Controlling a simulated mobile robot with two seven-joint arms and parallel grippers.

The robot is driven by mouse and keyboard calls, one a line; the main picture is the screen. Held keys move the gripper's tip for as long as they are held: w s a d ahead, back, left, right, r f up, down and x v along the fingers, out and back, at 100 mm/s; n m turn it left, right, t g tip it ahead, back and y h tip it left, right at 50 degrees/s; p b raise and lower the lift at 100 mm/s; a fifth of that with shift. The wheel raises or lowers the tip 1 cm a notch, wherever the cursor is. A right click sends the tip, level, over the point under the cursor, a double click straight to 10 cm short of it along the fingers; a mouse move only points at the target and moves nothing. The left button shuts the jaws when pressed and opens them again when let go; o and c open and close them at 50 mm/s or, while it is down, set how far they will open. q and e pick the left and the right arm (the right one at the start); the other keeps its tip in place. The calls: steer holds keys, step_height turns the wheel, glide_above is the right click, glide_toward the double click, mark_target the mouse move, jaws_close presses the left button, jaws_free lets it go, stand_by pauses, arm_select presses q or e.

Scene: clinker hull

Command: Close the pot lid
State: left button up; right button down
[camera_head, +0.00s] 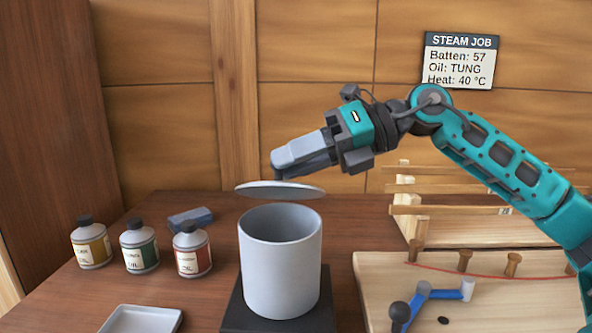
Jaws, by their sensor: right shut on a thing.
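The pot (280,265) is a tall light-grey cylinder standing upright on a dark square base (232,312). Its top is open and the inside shows empty as far as I can see. The lid (280,190) is a thin grey disc held roughly level a little above the pot's back rim, apart from it. My right gripper (281,172) reaches in from the right and is shut on the lid at its top; the grip point itself is mostly hidden by the fingers. My left gripper does not show.
Three labelled bottles, amber (91,245), green (139,248) and red (192,252), stand left of the pot. A blue block (190,217) lies behind them, and a white tray (140,319) in front. A pegged wooden board (500,300) with a blue-handled tool (440,293) lies right.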

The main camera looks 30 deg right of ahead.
mark_target(295, 196)
steer(key=f+n+b, duration=0.1)
steer(key=b, duration=0.1)
steer(key=s+a+f+n+t+h+b, duration=0.1)
steer(key=b, duration=0.1)
steer(key=s+a+f+n+b, duration=0.1)
steer(key=f+b, duration=0.1)
steer(key=shift+s+t, duration=0.25)
steer(key=shift+t, duration=0.15)
steer(key=b, duration=0.1)
steer(key=f+n+b, duration=0.1)
steer(key=shift+s+a+n+t+h+b, duration=0.15)
steer(key=shift+s+n+t+h+b, duration=0.15)
steer(key=shift+h, duration=0.1)
steer(key=shift+f, duration=0.1)
steer(key=c, duration=0.9)
jaws_free()
steer(key=shift+o, duration=0.2)
